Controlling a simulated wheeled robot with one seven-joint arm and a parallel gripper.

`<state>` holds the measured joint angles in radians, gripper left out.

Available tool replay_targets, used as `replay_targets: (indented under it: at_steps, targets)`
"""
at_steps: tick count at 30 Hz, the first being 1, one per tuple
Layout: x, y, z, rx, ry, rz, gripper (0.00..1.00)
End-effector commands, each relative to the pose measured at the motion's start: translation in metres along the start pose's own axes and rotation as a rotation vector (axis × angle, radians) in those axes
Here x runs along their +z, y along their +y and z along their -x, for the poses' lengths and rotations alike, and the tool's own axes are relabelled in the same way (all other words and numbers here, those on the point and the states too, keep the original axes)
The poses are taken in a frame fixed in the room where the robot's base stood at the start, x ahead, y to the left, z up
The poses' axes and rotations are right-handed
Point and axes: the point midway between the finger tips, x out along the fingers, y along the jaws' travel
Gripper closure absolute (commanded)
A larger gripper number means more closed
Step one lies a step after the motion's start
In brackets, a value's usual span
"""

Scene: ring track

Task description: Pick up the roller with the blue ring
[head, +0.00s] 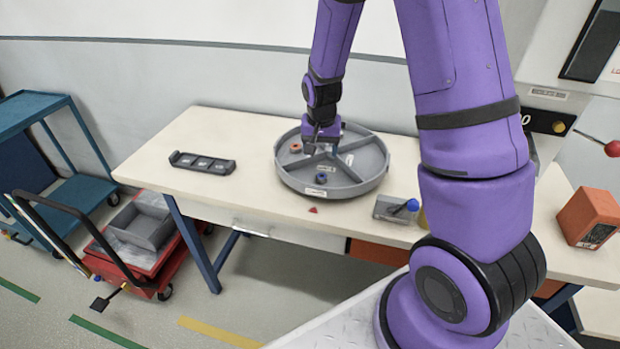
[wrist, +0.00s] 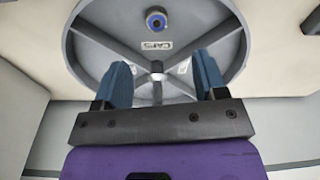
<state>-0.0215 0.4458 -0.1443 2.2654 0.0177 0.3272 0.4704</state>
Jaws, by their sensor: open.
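The roller with the blue ring (head: 321,178) stands in the front compartment of a round grey divided tray (head: 341,188). My gripper (head: 320,148) is over the tray, behind the roller in the head view. In the wrist view my gripper (wrist: 161,65) is open, its two blue fingers apart on either side of the tray's hub, with nothing held. An orange-red roller (head: 296,148) sits in the tray's left compartment.
The tray's divider walls run out from the hub (wrist: 157,68). A dark rack (head: 203,163) lies left on the table (head: 160,150). A small red piece (head: 313,210) lies in front; a grey holder with a blue-headed item (head: 412,205) and an orange box (head: 588,218) stand right.

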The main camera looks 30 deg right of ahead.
Motion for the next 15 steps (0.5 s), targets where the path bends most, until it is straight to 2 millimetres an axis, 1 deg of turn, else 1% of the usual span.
replay_targets:
  at_steps: [9,12,15]
  targets:
    - [0.000,0.001,-0.039,0.002,-0.003,-0.001,0.35]
    - [0.000,0.001,-0.049,0.002,-0.002,-0.001,0.35]
    - [0.000,0.001,-0.055,0.001,-0.001,-0.001,0.35]
